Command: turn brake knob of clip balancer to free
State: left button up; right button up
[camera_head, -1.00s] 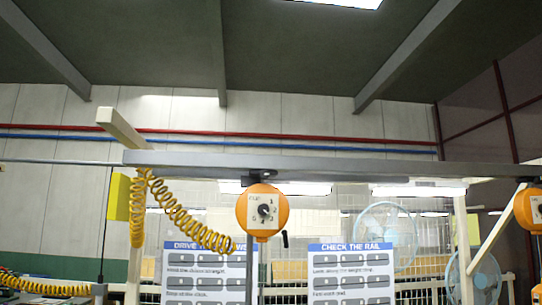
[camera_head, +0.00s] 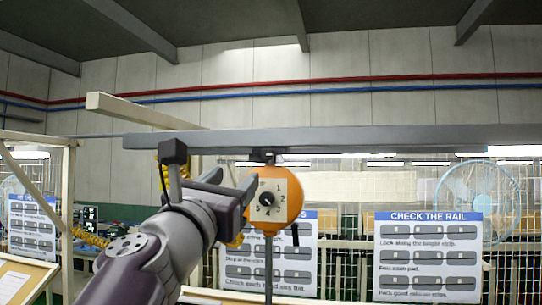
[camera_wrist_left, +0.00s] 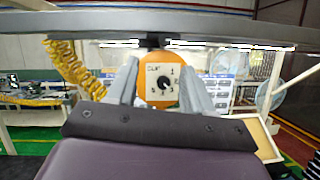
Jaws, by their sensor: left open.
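The orange clip balancer (camera_head: 292,226) hangs under a grey overhead rail, with a pale dial plate on its face. The dark round brake knob (camera_head: 268,199) sits in the middle of the plate, with numbers around it. In the left wrist view the knob (camera_wrist_left: 164,83) shows between the two fingers, further off; the word on the plate is too small to read surely. My left gripper (camera_head: 238,184) is open and empty, at the left of the balancer and partly in front of it. In the left wrist view my left gripper (camera_wrist_left: 160,92) has its fingers spread either side. My right gripper is out of view.
The grey rail (camera_head: 400,138) runs across above the balancer. A yellow coiled hose (camera_wrist_left: 68,68) hangs at the left. Instruction boards (camera_head: 428,255) and a fan (camera_head: 470,205) stand behind. A cable hangs below the balancer.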

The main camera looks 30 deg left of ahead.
aim_at(266, 155)
pick_arm(q)
jog(key=p+x, duration=0.1)
jog(key=x, duration=0.2)
jog(key=d+p+x, duration=0.1)
jog(key=x, duration=0.5)
jog(key=shift+w+d+p, duration=0.35)
jog(key=shift+w+p, duration=0.05)
jog(key=shift+w, duration=0.2)
jog(key=shift+w+a+r+p, duration=0.1)
jog(key=shift+w+a+p, duration=0.1)
jog(key=shift+w, duration=0.35)
jog(key=shift+w+a+r+p, duration=0.15)
jog(key=shift+w+a+p, duration=0.05)
jog(key=shift+w, duration=0.3)
jog(key=shift+s+a+r, duration=0.15)
jog(key=shift+s+a, duration=0.15)
jog(key=shift+a, duration=0.15)
jog(key=shift+w+d, duration=0.1)
jog(key=shift+d, duration=0.15)
jog(key=shift+w+d, duration=0.15)
jog(key=c, duration=0.4)
grip_shut()
